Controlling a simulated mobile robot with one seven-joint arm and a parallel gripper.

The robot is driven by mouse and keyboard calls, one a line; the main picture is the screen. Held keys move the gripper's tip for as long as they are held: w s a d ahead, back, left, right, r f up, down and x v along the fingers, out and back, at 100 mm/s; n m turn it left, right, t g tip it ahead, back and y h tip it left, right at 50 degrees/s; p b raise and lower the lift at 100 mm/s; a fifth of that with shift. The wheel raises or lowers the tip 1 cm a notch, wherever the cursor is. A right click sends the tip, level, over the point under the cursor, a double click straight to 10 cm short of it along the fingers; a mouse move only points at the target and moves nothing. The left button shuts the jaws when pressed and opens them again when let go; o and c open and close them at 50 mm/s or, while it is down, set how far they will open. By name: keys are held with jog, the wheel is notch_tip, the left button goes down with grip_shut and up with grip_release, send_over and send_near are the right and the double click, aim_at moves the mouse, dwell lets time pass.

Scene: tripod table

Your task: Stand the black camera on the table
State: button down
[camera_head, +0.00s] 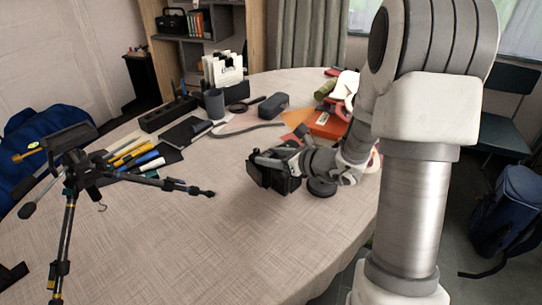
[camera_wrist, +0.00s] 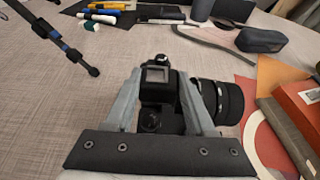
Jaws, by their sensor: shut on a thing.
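The black camera (camera_wrist: 160,98) is between the two fingers of my gripper (camera_wrist: 160,115) in the wrist view, with its lens (camera_wrist: 222,100) pointing right. My gripper is shut on the camera body. In the head view the camera (camera_head: 268,175) is at the end of my arm, low over the pale round table (camera_head: 190,240), right of the tripod. I cannot tell whether its underside touches the tabletop.
A tripod (camera_head: 68,185) stands at the left, one leg reaching over the table. Markers (camera_head: 135,155), a dark case (camera_head: 273,106), a cup (camera_head: 214,103) and an orange-red box (camera_head: 328,124) lie farther back. The front tabletop is clear.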

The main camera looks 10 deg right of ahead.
jog(key=shift+w+f+b, duration=0.1)
jog(key=shift+f+b, duration=0.35)
jog(key=shift+b, duration=0.15)
dwell(0.4)
